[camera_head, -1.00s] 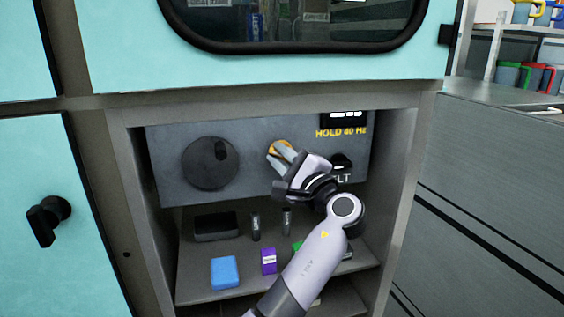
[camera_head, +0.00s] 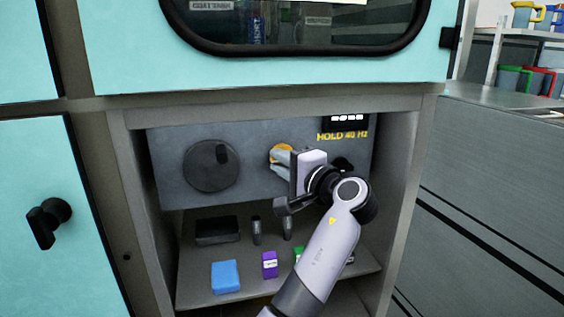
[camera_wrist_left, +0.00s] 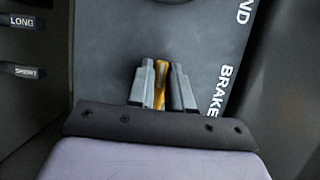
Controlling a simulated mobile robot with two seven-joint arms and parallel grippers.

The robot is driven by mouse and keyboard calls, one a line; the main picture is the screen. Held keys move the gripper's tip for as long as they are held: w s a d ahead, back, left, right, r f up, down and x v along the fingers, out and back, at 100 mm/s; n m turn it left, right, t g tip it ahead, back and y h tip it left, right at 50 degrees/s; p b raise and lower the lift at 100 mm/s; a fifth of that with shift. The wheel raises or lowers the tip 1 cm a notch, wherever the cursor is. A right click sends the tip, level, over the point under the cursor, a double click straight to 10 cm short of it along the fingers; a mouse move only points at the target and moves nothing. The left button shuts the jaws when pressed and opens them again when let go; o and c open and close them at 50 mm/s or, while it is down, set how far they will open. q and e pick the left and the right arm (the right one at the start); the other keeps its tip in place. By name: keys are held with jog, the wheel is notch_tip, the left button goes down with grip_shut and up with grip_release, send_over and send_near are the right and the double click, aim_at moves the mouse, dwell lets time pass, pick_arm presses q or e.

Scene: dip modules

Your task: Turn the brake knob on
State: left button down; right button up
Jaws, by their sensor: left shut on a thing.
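The orange brake knob (camera_head: 283,149) sits on the grey control panel (camera_head: 250,140) inside the open cabinet bay. My left gripper (camera_head: 279,158) is at the knob, its fingers shut on it. In the left wrist view the orange knob (camera_wrist_left: 161,82) shows as a narrow strip between the two grey fingers (camera_wrist_left: 160,80). The white label BRAKE (camera_wrist_left: 225,90) is beside it. The fingers hide part of the knob, so its exact setting is hard to tell. My right gripper is not in view.
A large black dial (camera_head: 211,166) is left on the panel. A small display (camera_head: 346,118) and the yellow text HOLD 40 Hz are at upper right. A black knob (camera_head: 343,163) is partly behind my wrist. Below, a shelf holds a blue block (camera_head: 225,276) and a purple block (camera_head: 269,264).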

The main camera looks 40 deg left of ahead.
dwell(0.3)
pick_arm(q)
jog(key=c, duration=1.1)
grip_release()
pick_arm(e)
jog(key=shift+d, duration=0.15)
